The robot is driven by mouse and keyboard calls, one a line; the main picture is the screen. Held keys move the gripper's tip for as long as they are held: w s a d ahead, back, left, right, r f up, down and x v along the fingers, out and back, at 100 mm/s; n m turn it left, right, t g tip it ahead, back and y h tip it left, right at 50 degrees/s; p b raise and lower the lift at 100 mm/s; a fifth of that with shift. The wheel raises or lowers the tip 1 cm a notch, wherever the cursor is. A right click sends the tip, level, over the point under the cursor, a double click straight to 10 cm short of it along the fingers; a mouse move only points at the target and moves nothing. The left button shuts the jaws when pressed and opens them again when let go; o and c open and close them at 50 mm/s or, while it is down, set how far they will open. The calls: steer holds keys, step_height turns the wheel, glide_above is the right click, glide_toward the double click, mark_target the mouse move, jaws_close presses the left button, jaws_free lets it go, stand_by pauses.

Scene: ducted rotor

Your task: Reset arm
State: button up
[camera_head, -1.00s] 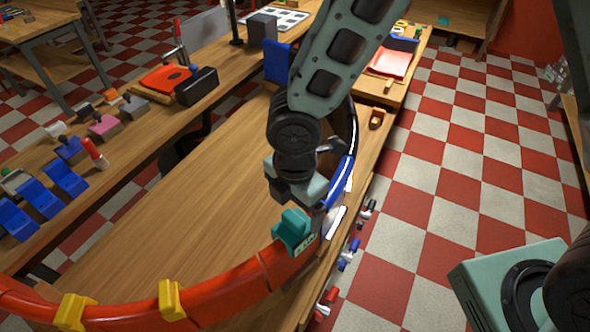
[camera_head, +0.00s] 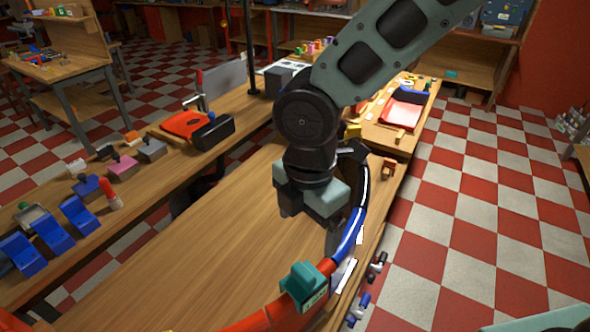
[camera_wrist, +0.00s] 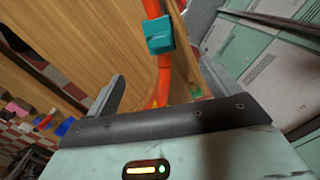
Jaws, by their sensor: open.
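My gripper (camera_head: 308,222) points down above the right side of the ring on the wooden table, beside its blue and dark sections. In the wrist view its two fingers (camera_wrist: 155,92) are spread apart with nothing between them held. The ring (camera_head: 350,232) has red, blue, white and dark sections along its curve. A teal clamp (camera_head: 304,285) sits on the ring just below the gripper in the head view. It also shows in the wrist view (camera_wrist: 159,36), ahead of the fingers and apart from them. Part of the ring is hidden behind my arm.
The wooden table top (camera_head: 190,260) inside the ring is bare. A left bench holds blue holders (camera_head: 78,215), a red tray (camera_head: 186,124) and a black block (camera_head: 214,132). A red-and-white tray (camera_head: 402,110) stands on the far table. Checkered floor (camera_head: 470,200) is open on the right.

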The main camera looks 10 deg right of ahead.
steer(key=s+d+f+m+b, duration=0.2)
steer(key=s+d+m+b, duration=0.5)
steer(key=s+m, duration=0.4)
steer(key=d+m, duration=0.1)
steer(key=m, duration=0.5)
steer(key=shift+s+y, duration=0.2)
steer(key=shift+y, duration=0.1)
stand_by(0.5)
